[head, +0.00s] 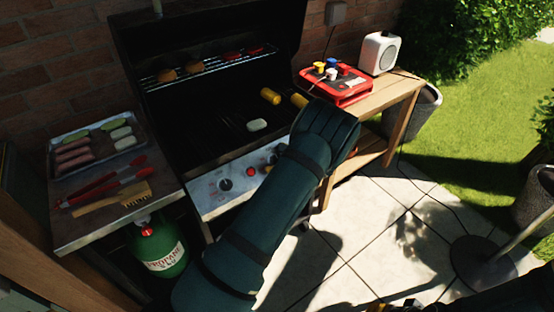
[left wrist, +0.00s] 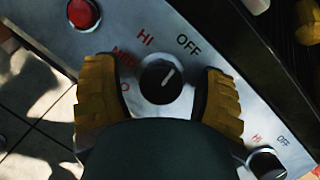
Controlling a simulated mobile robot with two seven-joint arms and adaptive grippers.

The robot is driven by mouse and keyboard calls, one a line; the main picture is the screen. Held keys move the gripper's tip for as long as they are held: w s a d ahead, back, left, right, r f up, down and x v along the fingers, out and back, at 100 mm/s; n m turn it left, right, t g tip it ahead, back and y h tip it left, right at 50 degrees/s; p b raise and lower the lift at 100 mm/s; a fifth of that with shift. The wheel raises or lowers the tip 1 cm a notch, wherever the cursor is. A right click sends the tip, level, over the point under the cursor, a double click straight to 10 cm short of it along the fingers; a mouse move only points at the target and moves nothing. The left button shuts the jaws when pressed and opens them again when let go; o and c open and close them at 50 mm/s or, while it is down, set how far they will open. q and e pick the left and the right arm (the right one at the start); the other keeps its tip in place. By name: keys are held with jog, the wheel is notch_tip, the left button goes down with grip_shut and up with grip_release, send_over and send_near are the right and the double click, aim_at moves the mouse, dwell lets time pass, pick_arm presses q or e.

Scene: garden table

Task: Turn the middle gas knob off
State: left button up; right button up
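The middle gas knob (left wrist: 161,82) is round and black on the metal control panel (left wrist: 110,35). Its white pointer line slants up and to the right, closer to the OFF mark than to HI. My left gripper (left wrist: 157,80) is open, with one yellow finger on each side of the knob. Gaps show between the fingers and the knob. In the head view my left arm hides most of this gripper and the middle knob. At the bottom right of the head view, parts of my right gripper (head: 405,304) show, too cut off to read.
A red button (left wrist: 82,13) lies left of the middle knob, and another knob (left wrist: 267,163) to its right. Food lies on the open grill. A tray (head: 65,140), tongs (head: 98,187) and a brush (head: 110,198) rest on the left shelf, above a green propane tank (head: 158,247).

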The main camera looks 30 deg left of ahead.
pick_arm(q)
jog(key=shift+d, duration=0.15)
jog(key=shift+d+r, duration=0.2)
jog(key=shift+d, duration=0.1)
jog(key=v, duration=1.1)
jog(key=shift+s, duration=0.1)
jog(key=s+d+f+n+g+h, duration=0.25)
jog(key=s+d+f+h, duration=0.2)
jog(key=s+f, duration=0.35)
jog(key=s+d+f+n+g+h, duration=0.1)
jog(key=s+d+f+n+h, duration=0.2)
jog(key=s+f+h, duration=0.35)
jog(key=s+d+r+n+t+h, duration=0.1)
jog(key=s+d+n+t+h, duration=0.3)
jog(key=s+d+n, duration=0.5)
jog(key=shift+s+d+n+h, duration=0.35)
jog(key=shift+s+n+h, duration=0.35)
jog(key=shift+s+n, duration=0.45)
